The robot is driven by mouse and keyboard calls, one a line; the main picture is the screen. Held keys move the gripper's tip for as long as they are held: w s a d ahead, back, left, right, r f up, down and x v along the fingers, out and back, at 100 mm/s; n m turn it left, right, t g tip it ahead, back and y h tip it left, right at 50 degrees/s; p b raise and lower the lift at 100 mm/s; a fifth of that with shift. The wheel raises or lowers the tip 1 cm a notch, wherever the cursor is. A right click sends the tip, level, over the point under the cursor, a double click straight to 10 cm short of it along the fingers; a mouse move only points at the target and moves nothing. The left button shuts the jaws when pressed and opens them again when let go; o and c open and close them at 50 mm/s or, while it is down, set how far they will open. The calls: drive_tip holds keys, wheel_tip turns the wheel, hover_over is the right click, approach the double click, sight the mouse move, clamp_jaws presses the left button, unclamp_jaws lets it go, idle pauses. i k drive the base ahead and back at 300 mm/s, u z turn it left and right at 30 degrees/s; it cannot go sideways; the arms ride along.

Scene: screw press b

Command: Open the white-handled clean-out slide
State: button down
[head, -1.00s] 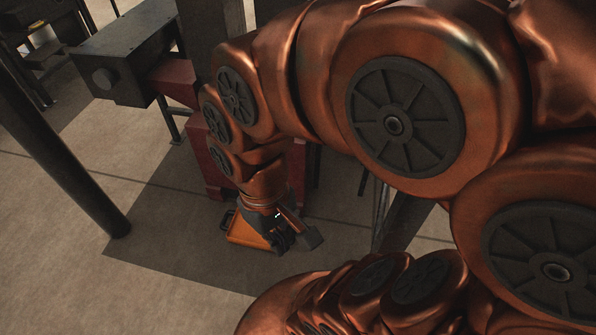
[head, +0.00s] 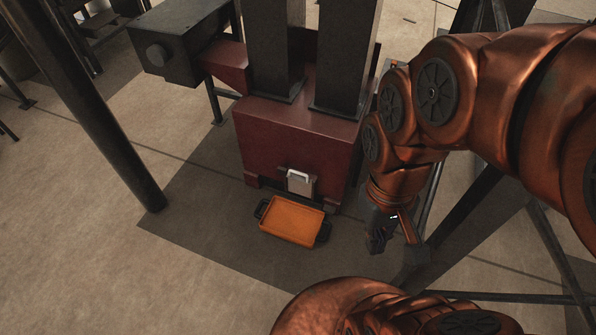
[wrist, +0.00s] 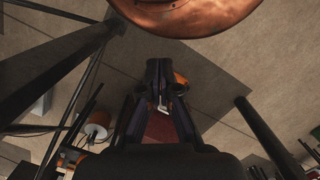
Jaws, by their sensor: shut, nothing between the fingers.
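The clean-out slide (head: 300,185) is a small grey plate with a white handle (head: 298,175), low on the front face of the dark red press base (head: 295,138). I cannot tell whether the plate is raised. My gripper (head: 376,248) points down to the right of the slide, apart from it, shut and empty. In the wrist view my gripper (wrist: 159,66) has its fingers together, with a pale piece, likely the white handle, showing just below them. The red base (wrist: 160,128) shows between the fingers lower down.
An orange tray (head: 292,221) with dark handles lies on the floor in front of the slide. Dark slanted struts (head: 465,240) stand to the right of my gripper. A dark post (head: 110,140) stands at the left. The floor front left is clear.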

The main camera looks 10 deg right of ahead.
sight(302, 185)
drive_tip(key=u, duration=0.1)
drive_tip(key=k, duration=0.45)
drive_tip(key=u, duration=1.15)
drive_tip(key=i, duration=1.1)
drive_tip(key=z, duration=0.5)
